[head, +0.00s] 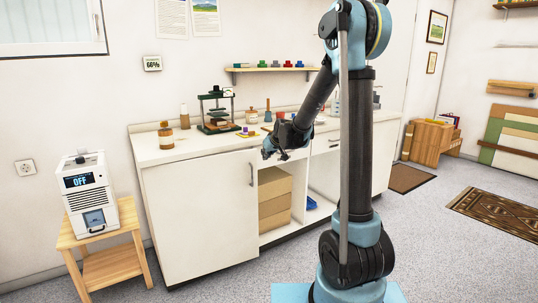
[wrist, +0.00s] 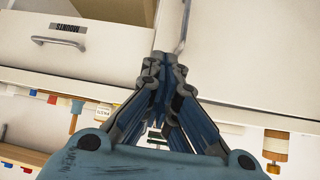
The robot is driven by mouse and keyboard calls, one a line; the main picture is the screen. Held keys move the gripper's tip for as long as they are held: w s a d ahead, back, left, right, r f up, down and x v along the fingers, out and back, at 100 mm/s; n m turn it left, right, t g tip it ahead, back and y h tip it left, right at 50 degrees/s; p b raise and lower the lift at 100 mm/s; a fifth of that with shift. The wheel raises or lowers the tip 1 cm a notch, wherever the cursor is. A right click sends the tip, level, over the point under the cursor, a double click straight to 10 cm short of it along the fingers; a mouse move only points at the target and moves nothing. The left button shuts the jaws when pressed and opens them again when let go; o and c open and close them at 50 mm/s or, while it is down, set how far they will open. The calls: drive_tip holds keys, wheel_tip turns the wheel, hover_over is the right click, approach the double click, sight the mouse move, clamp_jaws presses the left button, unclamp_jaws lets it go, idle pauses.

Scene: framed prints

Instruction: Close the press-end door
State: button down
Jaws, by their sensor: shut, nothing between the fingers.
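The press-end door (head: 200,217) is the wide white panel at the left end of the cabinet, below the green press (head: 217,110). It looks flush or nearly flush with the cabinet front; I cannot tell whether a small gap remains. Its upright handle (head: 251,175) is near its right edge. My gripper (head: 268,153) is shut and empty, near the counter's front edge, just right of that handle. In the wrist view, which is upside down, the shut fingertips (wrist: 163,62) point toward the door's handle (wrist: 184,25). I cannot tell whether they touch it.
Right of the door, an open compartment holds stacked cardboard boxes (head: 275,197). A drawer marked MOUNTS (wrist: 70,35) is above it. The white countertop (head: 170,150) carries bottles and tools. A wooden stool (head: 105,245) bearing a white device (head: 91,193) stands left. The floor before the door is clear.

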sight(256, 159)
drive_tip(key=w+a+f, duration=0.1)
drive_tip(key=w, duration=0.1)
drive_tip(key=w+a+f, duration=0.1)
drive_tip(key=w, duration=0.1)
drive_tip(key=w+a+f, duration=0.1)
drive_tip(key=w, duration=0.2)
drive_tip(key=shift+w+a+f, duration=0.1)
drive_tip(key=shift+a+f, duration=0.25)
drive_tip(key=shift+a, duration=0.05)
